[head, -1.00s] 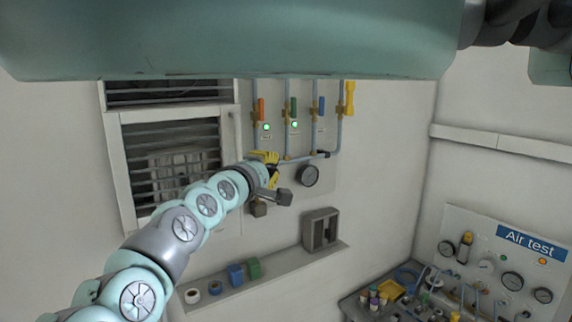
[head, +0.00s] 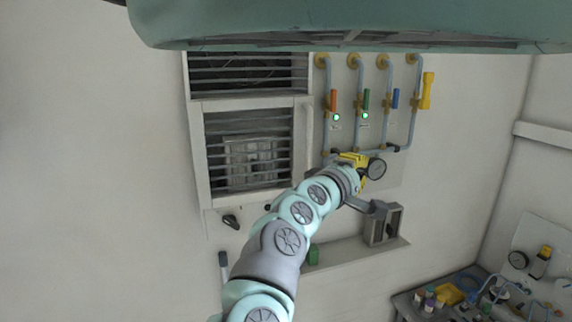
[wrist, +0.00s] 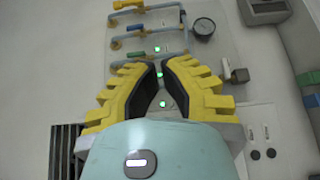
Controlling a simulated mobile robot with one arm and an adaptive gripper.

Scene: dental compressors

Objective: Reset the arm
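My arm (head: 290,239) reaches up from the bottom of the head view toward the wall panel. My gripper (head: 352,158) has yellow ridged fingers and sits in front of the panel's lower part, left of a round gauge (head: 376,168). In the wrist view my gripper (wrist: 160,64) has its black-padded fingertips drawn close together. Nothing is seen held between them. The panel carries blue-grey pipes and orange, green (head: 366,99), blue and yellow (head: 427,91) handles. Two green lights glow there in the head view.
A louvred cabinet (head: 199,155) is on the wall left of the panel. A shelf (head: 345,254) below holds a grey box (head: 383,224) and a green block (head: 313,254). A cluttered bench with gauges stands at the lower right. The left wall is bare.

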